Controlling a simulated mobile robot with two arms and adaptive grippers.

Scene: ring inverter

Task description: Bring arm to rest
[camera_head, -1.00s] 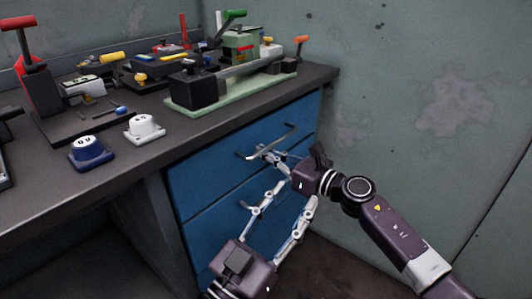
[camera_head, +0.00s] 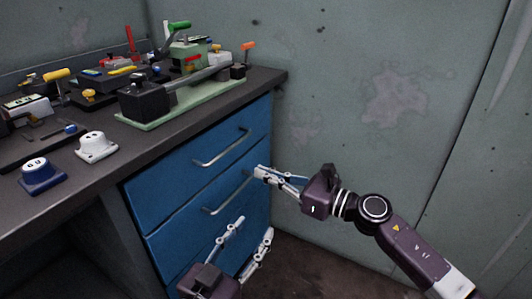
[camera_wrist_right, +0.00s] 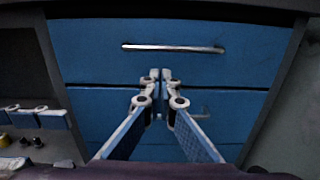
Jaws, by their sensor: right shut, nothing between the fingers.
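My right gripper (camera_head: 263,174) is in front of the blue drawers, beside the right side of their fronts. It is shut and empty, and its fingertips also meet in the right wrist view (camera_wrist_right: 161,78). The upper drawer handle (camera_head: 222,148) is a silver bar, apart from the gripper; it also shows in the right wrist view (camera_wrist_right: 172,47). The lower handle (camera_head: 226,196) is partly hidden behind the fingers in the wrist view. My left gripper (camera_head: 254,229) is low in front of the drawers, its fingers spread apart with nothing between them.
A dark workbench top (camera_head: 100,178) stands above the drawers. It bears a green-based fixture (camera_head: 180,105), a blue cup-like part (camera_head: 43,177), a white one (camera_head: 97,147) and several colored-handled tools. A grey wall (camera_head: 340,90) stands behind. Floor space lies between the drawers and my right arm.

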